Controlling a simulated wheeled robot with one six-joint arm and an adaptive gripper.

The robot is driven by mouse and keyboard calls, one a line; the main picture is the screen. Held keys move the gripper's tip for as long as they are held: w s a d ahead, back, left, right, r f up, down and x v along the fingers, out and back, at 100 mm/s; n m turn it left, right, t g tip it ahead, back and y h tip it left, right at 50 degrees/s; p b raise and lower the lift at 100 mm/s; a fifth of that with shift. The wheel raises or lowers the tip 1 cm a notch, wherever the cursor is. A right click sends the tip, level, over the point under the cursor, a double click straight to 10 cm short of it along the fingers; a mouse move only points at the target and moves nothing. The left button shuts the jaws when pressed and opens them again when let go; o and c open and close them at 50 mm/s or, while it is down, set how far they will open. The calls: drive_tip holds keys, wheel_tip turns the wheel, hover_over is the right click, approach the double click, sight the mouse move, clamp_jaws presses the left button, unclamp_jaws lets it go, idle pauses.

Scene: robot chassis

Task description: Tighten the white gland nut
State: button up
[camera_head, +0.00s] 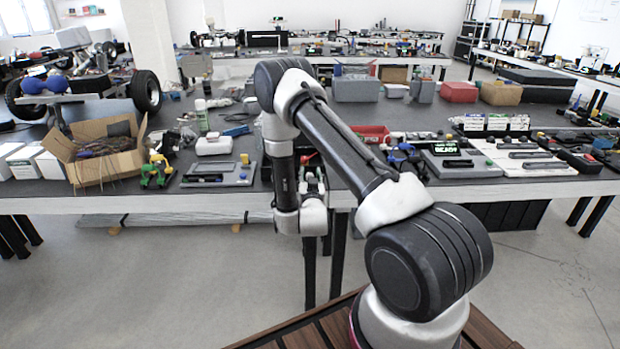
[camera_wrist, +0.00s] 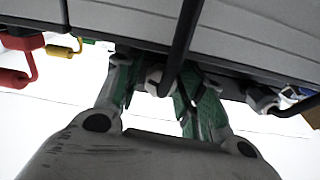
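In the wrist view, a pale grey-white hex nut (camera_wrist: 156,79) sits at the underside of a grey ribbed housing. A black cable runs up beside it and partly covers it. My gripper (camera_wrist: 153,85) reaches up from below with its green-padded fingers on either side of the nut. A gap shows between the left finger and the nut; the right finger is very close to it, and I cannot tell whether it touches. In the head view, my arm hides the gripper and the nut.
Another pale nut (camera_wrist: 262,99) with a black cable is to the right in the wrist view. A red hook-shaped part (camera_wrist: 22,62) and a yellow one (camera_wrist: 62,50) are at the left. In the head view, an open cardboard box (camera_head: 100,155) stands on the crowded workbench (camera_head: 130,203).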

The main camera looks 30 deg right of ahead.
sight(310, 174)
drive_tip(key=c, duration=0.6)
drive_tip(key=shift+m, duration=1.5)
drive_tip(key=o, duration=1)
drive_tip(key=shift+r, duration=0.15)
wheel_tip(310, 174, up, 10)
drive_tip(key=shift+f, duration=0.1)
